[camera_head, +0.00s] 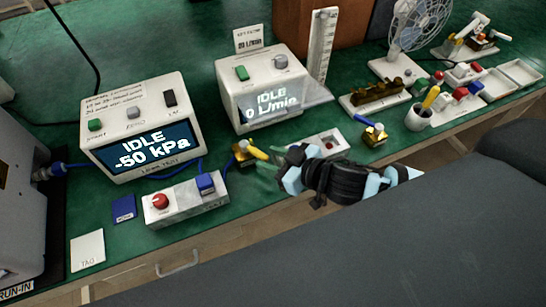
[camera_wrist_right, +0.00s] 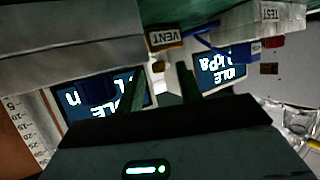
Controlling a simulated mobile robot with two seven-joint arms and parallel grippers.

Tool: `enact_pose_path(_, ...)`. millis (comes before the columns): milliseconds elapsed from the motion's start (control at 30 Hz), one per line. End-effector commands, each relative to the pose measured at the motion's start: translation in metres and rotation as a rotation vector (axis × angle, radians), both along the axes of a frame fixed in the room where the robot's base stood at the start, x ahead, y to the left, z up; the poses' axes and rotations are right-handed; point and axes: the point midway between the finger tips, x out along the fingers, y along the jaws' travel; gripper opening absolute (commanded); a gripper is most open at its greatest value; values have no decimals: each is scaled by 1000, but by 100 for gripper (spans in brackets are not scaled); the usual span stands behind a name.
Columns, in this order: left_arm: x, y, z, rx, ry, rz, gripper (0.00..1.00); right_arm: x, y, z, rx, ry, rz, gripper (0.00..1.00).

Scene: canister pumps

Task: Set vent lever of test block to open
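The white test block (camera_head: 184,205) lies near the front edge of the green bench, with a red knob (camera_head: 160,201) and a blue cap (camera_head: 205,184) on top. Behind its right end is a brass fitting (camera_head: 241,152) with a yellow lever (camera_head: 256,153), which appears to be the vent lever. In the right wrist view a VENT tag (camera_wrist_right: 165,39) is just beyond the fingers, and a white block marked TEST (camera_wrist_right: 262,16) is at upper right. My right gripper (camera_head: 270,166) is beside the yellow lever, fingers apart; contact is unclear. In the wrist view its fingers (camera_wrist_right: 162,90) are open and empty.
The -50 kPa display box (camera_head: 142,125) and the L/min display box (camera_head: 265,85) stand behind. Right of my gripper are a white plate with a red button (camera_head: 327,144) and another brass valve with a blue lever (camera_head: 374,135). A blue hose runs behind the block.

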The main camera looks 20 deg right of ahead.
Motion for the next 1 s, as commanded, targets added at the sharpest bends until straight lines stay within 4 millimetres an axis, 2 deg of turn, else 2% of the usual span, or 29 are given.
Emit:
enact_pose_path(200,0,0,1,0,-1,0,51,0,0,0,0,0,0,36)
enact_pose_path(500,2,0,3,-1,-7,0,51,0,0,0,0,0,0,0)
enact_pose_path(1000,5,0,5,0,-12,0,51,-2,4,1,3,1,-34,0)
